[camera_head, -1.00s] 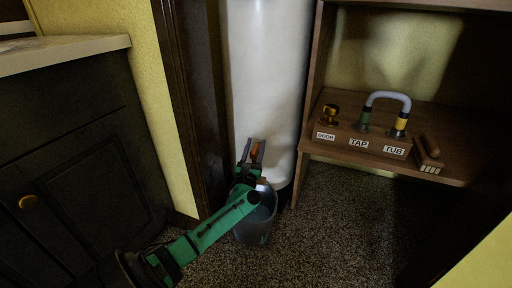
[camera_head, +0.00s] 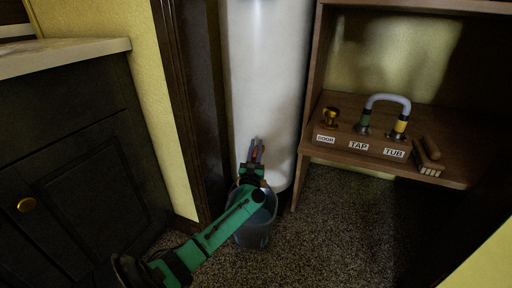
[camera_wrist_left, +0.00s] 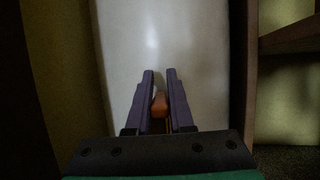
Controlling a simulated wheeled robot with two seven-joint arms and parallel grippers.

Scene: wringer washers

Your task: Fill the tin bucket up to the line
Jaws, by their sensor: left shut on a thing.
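The tin bucket (camera_head: 254,233) stands on the carpet in front of the white cylinder, partly hidden by my left arm; something bluish shows inside it, but its line cannot be made out. My left gripper (camera_head: 256,150) is above the bucket's rear, against the white cylinder. In the left wrist view its two purple fingers (camera_wrist_left: 159,95) are closed on a small orange-brown handle (camera_wrist_left: 159,104). What the handle belongs to is hidden behind the gripper. My right gripper is not in view.
The white cylinder (camera_head: 266,80) stands between a dark post (camera_head: 190,90) and a wooden shelf (camera_head: 470,165). The shelf holds a brass knob (camera_head: 330,115), a hose loop (camera_head: 388,98) with tap and tub labels, and a brush (camera_head: 428,158). A dark cabinet (camera_head: 75,150) is at left.

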